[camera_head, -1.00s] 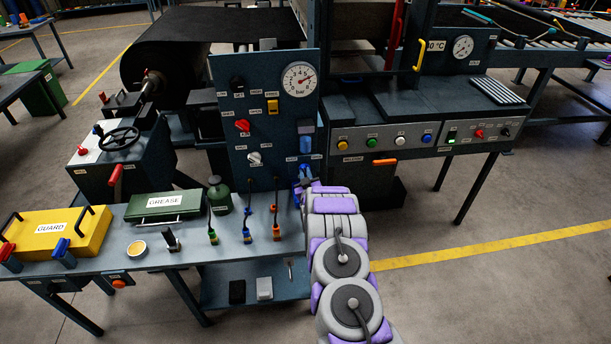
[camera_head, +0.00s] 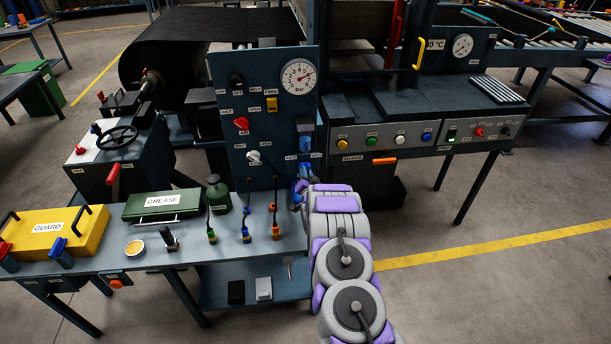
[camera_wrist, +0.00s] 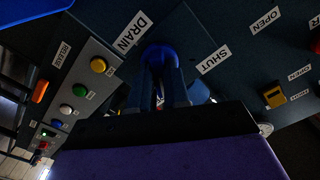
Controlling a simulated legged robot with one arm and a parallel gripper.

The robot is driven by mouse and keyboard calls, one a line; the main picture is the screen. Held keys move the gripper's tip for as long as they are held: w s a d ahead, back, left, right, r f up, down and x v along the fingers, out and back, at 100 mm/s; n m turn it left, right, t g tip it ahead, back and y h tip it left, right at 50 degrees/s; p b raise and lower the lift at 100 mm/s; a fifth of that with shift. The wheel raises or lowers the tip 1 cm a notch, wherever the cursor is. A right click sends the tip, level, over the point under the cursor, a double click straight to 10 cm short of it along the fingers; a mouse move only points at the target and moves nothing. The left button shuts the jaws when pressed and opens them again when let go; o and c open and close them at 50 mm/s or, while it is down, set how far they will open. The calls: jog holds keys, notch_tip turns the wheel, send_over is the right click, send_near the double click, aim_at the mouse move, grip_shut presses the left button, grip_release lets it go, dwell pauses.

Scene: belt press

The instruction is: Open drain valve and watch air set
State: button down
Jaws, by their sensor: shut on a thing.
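The blue drain valve handle (camera_wrist: 160,54) sits between the DRAIN and SHUT labels in the wrist view. My gripper (camera_wrist: 162,95) is shut on it, with one dark finger on each side. In the head view my gripper is mostly hidden behind my wrist, at the lower right edge of the upright panel (camera_head: 230,150). A blue unit (camera_head: 305,143), which looks like the air set, is on the panel's right edge just above. The round bar gauge (camera_head: 300,77) is at the panel's top right; its needle points to the upper right.
The panel also carries a red knob (camera_head: 241,123), a white knob (camera_head: 253,156) and a yellow switch (camera_head: 271,104). The bench (camera_head: 190,246) below holds a green grease box (camera_head: 162,203) and a yellow guard box (camera_head: 55,232). The press console (camera_head: 385,140) stands to the right.

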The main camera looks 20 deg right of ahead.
jog(key=shift+f+m, duration=0.2)
jog(key=shift+m, duration=0.9)
jog(key=shift+s+d, duration=0.1)
jog(key=c, duration=1.1)
grip_release()
jog(key=shift+r, duration=0.1)
jog(key=p+v, duration=0.2)
jog(key=v, duration=1.5)
jog(key=shift+r, duration=0.1)
